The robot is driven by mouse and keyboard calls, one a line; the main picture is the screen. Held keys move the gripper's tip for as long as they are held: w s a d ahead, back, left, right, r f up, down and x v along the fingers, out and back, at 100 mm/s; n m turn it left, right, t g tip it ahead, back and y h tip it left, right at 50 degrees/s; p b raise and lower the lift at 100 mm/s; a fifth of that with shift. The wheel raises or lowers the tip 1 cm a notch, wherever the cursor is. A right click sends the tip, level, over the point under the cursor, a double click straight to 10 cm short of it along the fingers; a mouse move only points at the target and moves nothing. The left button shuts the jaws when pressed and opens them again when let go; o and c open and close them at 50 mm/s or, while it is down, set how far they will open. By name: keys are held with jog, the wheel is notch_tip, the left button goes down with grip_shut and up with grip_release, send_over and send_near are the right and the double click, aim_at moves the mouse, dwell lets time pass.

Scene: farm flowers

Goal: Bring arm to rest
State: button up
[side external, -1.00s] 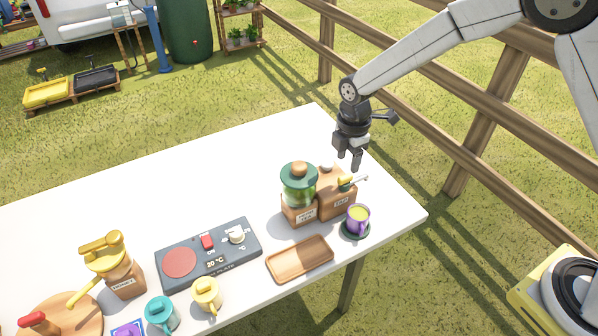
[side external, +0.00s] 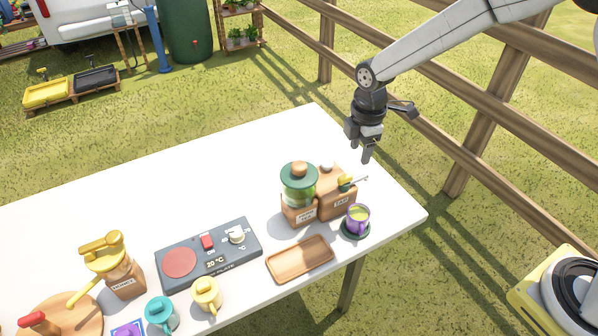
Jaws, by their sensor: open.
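My gripper (side external: 359,155) hangs in the air at the table's right end, fingers pointing down, above and behind the wooden box with a tap. Its fingers are apart and nothing is between them. The white table (side external: 230,165) lies below it.
A green-lidded jar (side external: 299,187), a wooden tap box (side external: 336,200) and a purple cup (side external: 357,219) on a dark saucer stand near the gripper. A wooden tray (side external: 299,259), a hot plate (side external: 209,254), a honey dispenser (side external: 115,265) and mugs stand farther left. A wooden fence (side external: 455,110) runs behind.

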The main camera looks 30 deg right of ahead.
jog(key=s+d+r+m+t, duration=0.1)
jog(key=s+d+m, duration=0.3)
jog(key=s+m, duration=0.4)
jog(key=s+d+r+m+t, duration=0.1)
jog(key=s+d+m, duration=0.3)
jog(key=s+m, duration=0.4)
jog(key=shift+s+d+r, duration=0.2)
jog(key=shift+s+r, duration=0.3)
jog(key=shift+s, duration=0.1)
